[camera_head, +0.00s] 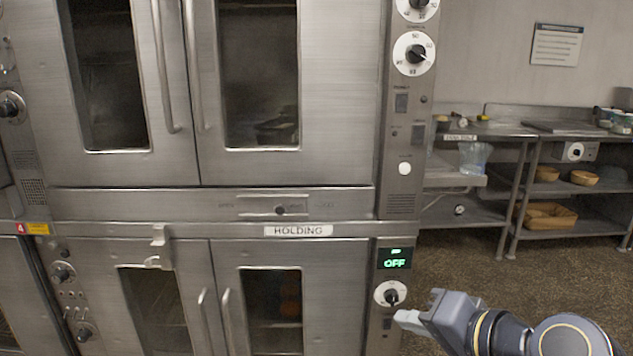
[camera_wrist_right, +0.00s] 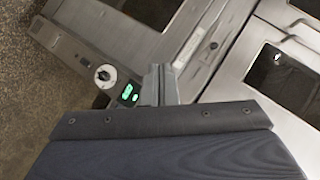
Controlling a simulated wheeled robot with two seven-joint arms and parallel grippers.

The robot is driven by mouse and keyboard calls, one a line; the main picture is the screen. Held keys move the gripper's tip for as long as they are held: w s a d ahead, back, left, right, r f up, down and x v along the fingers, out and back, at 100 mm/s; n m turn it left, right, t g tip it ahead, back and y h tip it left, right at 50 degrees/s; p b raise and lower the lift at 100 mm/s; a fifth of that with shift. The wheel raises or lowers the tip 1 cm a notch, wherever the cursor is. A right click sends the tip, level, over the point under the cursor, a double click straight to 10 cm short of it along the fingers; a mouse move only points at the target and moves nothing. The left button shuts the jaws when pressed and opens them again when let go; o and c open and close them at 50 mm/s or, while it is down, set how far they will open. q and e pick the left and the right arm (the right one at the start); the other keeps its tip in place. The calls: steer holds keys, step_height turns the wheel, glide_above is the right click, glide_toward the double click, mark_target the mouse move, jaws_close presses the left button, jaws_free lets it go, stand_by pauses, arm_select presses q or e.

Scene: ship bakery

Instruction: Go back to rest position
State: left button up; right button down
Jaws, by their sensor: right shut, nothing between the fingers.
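My right gripper (camera_head: 408,320) is at the lower right of the head view, shut and empty. Its fingertips point left, toward the control panel of the lower oven, just below and right of a white dial (camera_head: 391,293). Whether they touch the panel I cannot tell. Above the dial a small display (camera_head: 394,258) reads OFF in green. In the right wrist view the shut fingers (camera_wrist_right: 157,82) show at the centre, with the display (camera_wrist_right: 127,92) and the dial (camera_wrist_right: 105,76) to their left. My left gripper is in neither view.
A tall steel double oven (camera_head: 120,205) fills the left and middle, its doors shut and its handles sticking out. The lower unit bears a HOLDING label (camera_head: 298,231). Steel shelves (camera_head: 480,212) with baskets (camera_head: 548,215) stand at the right rear. Brown floor (camera_head: 480,275) lies open before them.

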steer(key=s+d+f+n+g+h, duration=0.2)
steer(key=s+d+f, duration=0.1)
steer(key=s+f, duration=0.5)
steer(key=s+d+f+n+g+h, duration=0.1)
steer(key=s+d+f+n+g, duration=0.2)
steer(key=s+f, duration=0.5)
step_height(320, 180, up, 23)
steer(key=m+p, duration=0.1)
steer(key=p, duration=2.1)
steer(key=shift+d+p, duration=0.35)
steer(key=shift+d, duration=0.05)
